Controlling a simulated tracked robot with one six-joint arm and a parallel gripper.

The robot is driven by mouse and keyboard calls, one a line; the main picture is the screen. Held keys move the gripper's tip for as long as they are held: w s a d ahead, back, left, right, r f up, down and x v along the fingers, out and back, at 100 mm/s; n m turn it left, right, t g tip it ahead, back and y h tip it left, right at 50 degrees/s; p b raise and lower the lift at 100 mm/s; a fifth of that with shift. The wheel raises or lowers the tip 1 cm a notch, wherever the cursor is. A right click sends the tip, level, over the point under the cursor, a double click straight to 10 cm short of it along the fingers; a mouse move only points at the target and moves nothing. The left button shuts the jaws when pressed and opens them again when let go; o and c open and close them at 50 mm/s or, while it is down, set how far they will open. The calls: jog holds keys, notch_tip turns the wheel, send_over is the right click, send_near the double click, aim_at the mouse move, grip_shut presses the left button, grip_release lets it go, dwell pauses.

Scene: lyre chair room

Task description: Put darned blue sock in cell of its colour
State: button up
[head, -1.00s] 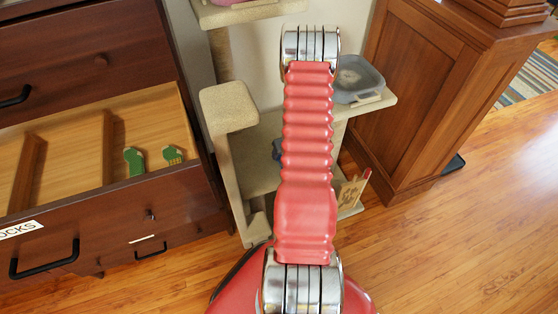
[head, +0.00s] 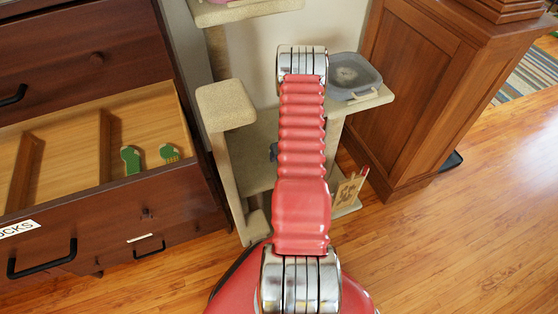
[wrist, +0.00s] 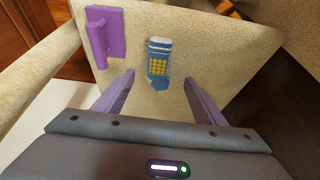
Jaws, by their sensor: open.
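The blue sock (wrist: 158,60), with white bands and a yellow darned patch, lies on a beige carpeted shelf (wrist: 215,50) in the wrist view. My gripper (wrist: 158,80) is open, with one finger on each side of the sock's lower end; it holds nothing. In the head view my arm hides most of that area, and I cannot make out the sock. The open sock drawer (head: 150,205) at left has wooden dividers (head: 105,145). The cells further left show no socks.
A purple block with a handle (wrist: 104,38) lies left of the sock. The cat tree has a post-top perch (head: 226,104) and a grey tray (head: 354,78) on a side shelf. A wooden cabinet (head: 425,95) stands right. The floor (head: 450,250) at front right is clear.

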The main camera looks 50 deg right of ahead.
jog(key=shift+w+f, duration=0.2)
jog(key=shift+f, duration=0.35)
jog(key=shift+x, duration=2.6)
jog(key=shift+c, duration=0.4)
jog(key=c, duration=1.1)
jog(key=shift+d+r, duration=0.1)
jog(key=shift+r, duration=0.05)
jog(key=shift+r, duration=4.85)
